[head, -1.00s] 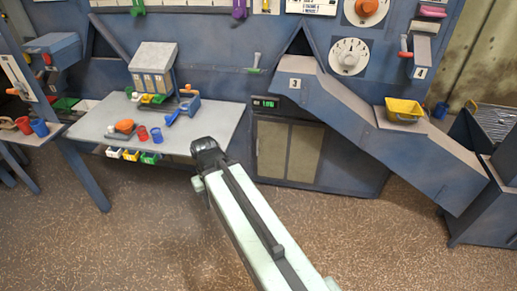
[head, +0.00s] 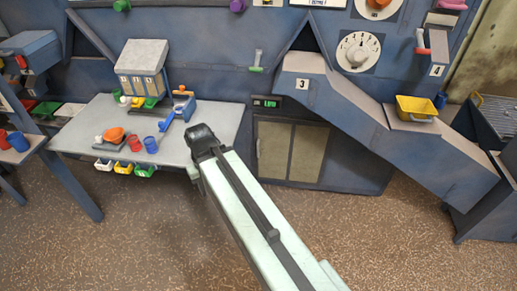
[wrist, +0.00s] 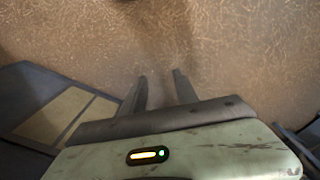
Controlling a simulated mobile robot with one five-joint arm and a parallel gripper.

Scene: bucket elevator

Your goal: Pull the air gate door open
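I cannot tell for certain which part is the air gate door. A pair of tan panels (head: 291,150) is set in the blue machine front below a small green-lit display (head: 265,103). The panels look closed.
A grey table (head: 75,130) at left holds a small bin unit (head: 142,68) and several cups. A blue chute (head: 385,125) slopes down to the right, with a yellow bin (head: 417,108) on it. Speckled floor (head: 400,250) is open in front.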

